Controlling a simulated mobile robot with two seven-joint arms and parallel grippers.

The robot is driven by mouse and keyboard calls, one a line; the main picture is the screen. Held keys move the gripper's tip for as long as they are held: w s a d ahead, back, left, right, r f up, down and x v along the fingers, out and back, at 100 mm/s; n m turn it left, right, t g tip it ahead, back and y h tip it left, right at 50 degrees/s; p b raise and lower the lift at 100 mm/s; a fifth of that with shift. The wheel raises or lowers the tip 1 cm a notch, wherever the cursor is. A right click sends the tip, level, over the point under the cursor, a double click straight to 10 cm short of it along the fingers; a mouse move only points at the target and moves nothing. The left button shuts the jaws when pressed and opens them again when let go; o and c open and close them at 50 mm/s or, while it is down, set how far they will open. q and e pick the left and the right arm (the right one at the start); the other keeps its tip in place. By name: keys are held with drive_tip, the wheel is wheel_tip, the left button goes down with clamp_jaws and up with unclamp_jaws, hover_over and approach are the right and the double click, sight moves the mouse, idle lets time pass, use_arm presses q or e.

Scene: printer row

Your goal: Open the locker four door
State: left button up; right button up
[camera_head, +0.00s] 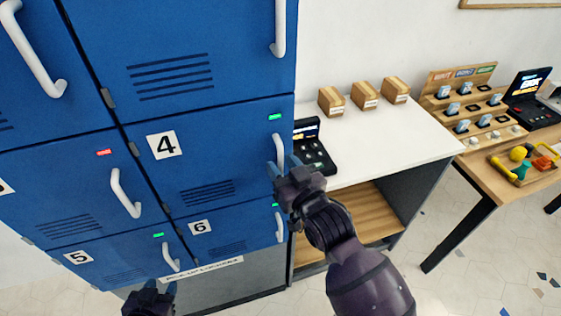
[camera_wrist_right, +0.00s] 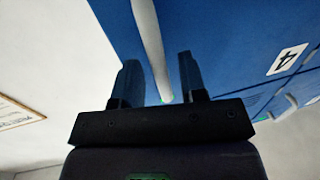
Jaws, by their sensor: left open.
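The locker four door (camera_head: 190,150) is blue, with a "4" label, vent slots and a green light at its upper right. It looks shut. Its white vertical handle (camera_head: 279,152) is at the door's right edge, its lower end partly hidden by my right gripper (camera_head: 284,172). In the right wrist view the handle (camera_wrist_right: 148,45) runs down between the two fingers of that gripper (camera_wrist_right: 160,82), which are apart, with a gap on each side. My left gripper (camera_head: 160,288) is low at the bottom edge, in front of the lockers, away from door four.
Other blue lockers with white handles surround door four, including five (camera_head: 100,262) and six (camera_head: 225,235). Right of them is a white counter (camera_head: 400,140) with a black device (camera_head: 316,155) close to the handle and several small boxes. A wooden table (camera_head: 490,165) stands further right.

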drive_tip(key=shift+w+a, duration=0.3)
drive_tip(key=shift+w, duration=0.2)
clamp_jaws()
